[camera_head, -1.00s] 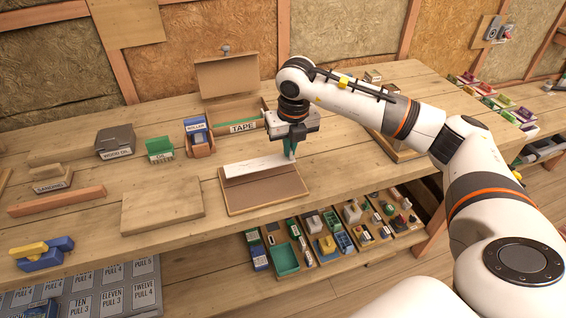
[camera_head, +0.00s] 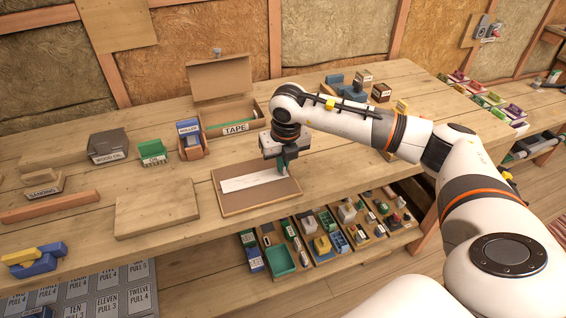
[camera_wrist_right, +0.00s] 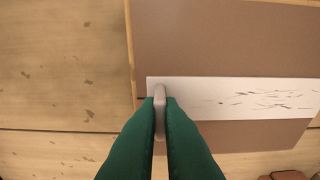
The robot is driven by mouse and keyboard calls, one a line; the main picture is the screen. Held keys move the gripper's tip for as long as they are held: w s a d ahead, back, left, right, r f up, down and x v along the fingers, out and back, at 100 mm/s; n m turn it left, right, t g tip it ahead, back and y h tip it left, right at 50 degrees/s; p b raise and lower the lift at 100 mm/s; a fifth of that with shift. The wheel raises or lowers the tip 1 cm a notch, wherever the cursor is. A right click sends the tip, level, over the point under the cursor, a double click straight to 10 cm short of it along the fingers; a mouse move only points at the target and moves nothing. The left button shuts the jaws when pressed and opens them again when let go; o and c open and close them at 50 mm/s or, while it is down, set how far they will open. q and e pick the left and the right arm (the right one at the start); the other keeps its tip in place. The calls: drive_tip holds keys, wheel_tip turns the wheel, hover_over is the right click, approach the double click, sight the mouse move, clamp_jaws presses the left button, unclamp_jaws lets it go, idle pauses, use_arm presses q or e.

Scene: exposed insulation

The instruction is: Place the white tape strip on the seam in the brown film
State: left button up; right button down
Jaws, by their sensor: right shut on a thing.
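The white tape strip (camera_head: 253,180) lies flat-looking across the brown film (camera_head: 262,199) on the framed board, roughly parallel to its long edges. My right gripper (camera_head: 281,165) is over the strip's right end in the head view. In the right wrist view its green fingers (camera_wrist_right: 160,105) are shut on a small pale tab at the end of the strip (camera_wrist_right: 240,98). A short dark line on the film (camera_wrist_right: 141,98) shows just beyond that end, in line with the strip. It may be the seam; the rest is hidden. Whether the strip touches the film throughout I cannot tell. My left gripper is out of view.
The open TAPE box (camera_head: 236,128) stands behind the board. A bare wooden panel (camera_head: 156,208) lies to its left, and the roller holder (camera_head: 190,140) stands behind left. A lower shelf with several small parts (camera_head: 320,240) is below the bench's front edge.

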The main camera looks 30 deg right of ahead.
drive_tip(key=shift+s+a+f, duration=0.1)
drive_tip(key=shift+s+f, duration=0.15)
drive_tip(key=shift+f, duration=0.3)
drive_tip(key=c, duration=1.6)
unclamp_jaws()
drive_tip(key=shift+f, duration=0.15)
drive_tip(key=shift+r+p, duration=0.55)
drive_tip(key=shift+r, duration=0.1)
drive_tip(key=shift+w+a+r, duration=0.1)
drive_tip(key=shift+w+r, duration=0.1)
drive_tip(key=shift+r, duration=0.15)
drive_tip(key=r, duration=0.3)
drive_tip(key=s+r+b, duration=0.1)
drive_tip(key=r, duration=0.7)
drive_tip(key=shift+s+r+b, duration=0.25)
drive_tip(key=shift+s+b, duration=0.05)
